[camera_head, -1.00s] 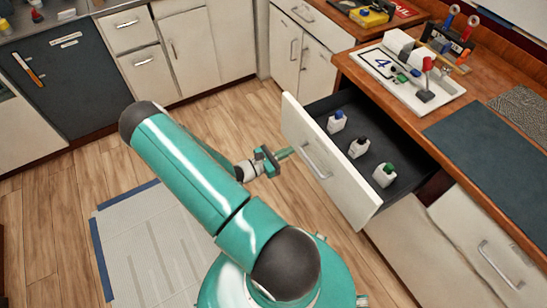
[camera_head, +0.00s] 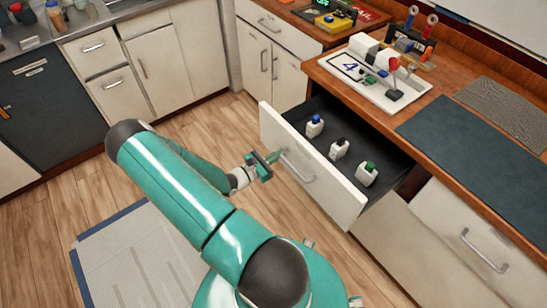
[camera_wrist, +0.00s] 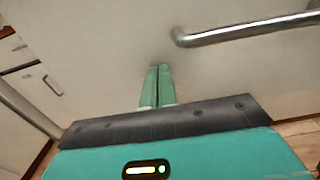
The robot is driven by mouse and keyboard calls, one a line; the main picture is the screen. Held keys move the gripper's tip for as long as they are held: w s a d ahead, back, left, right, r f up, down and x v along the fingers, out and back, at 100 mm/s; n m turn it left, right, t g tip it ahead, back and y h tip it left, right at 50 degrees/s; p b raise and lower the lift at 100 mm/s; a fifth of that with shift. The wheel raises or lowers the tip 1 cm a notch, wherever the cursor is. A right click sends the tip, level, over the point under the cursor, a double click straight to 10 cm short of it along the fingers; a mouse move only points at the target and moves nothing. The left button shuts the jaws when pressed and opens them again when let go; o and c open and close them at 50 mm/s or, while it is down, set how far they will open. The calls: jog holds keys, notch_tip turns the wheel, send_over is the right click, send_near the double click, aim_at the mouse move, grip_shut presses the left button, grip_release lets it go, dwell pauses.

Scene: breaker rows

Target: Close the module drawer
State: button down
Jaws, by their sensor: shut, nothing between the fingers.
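The module drawer (camera_head: 312,175) stands pulled out from under the wooden counter, its white front facing my arm. Its dark inside holds three small white modules with a blue top (camera_head: 315,126), a black top (camera_head: 339,149) and a green top (camera_head: 367,174). A metal handle (camera_head: 297,166) runs across the drawer front. My gripper (camera_head: 276,156) is shut and empty, at the left part of the front, beside the handle. In the wrist view the shut fingers (camera_wrist: 157,88) point at the white front, left of the handle (camera_wrist: 245,30). I cannot tell whether the tips touch it.
The wooden counter (camera_head: 385,120) above holds a white board marked 4 (camera_head: 375,76) and a dark mat (camera_head: 470,153). Another closed drawer (camera_head: 475,240) is at the right. Open wood floor and a pale floor mat (camera_head: 140,255) lie at the left.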

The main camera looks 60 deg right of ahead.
send_over(322, 138)
jog(key=shift+s+d, duration=0.2)
jog(key=shift+s, duration=0.1)
jog(key=shift+s+d+r, duration=0.15)
jog(key=shift+d, duration=0.15)
jog(key=shift+d, duration=0.15)
dwell(0.3)
jog(key=shift+w+a+f, duration=0.25)
jog(key=shift+w+a, duration=0.15)
jog(key=shift+a, duration=0.15)
jog(key=v, duration=1.3)
jog(key=shift+a+r, duration=0.1)
jog(key=shift+a, duration=0.15)
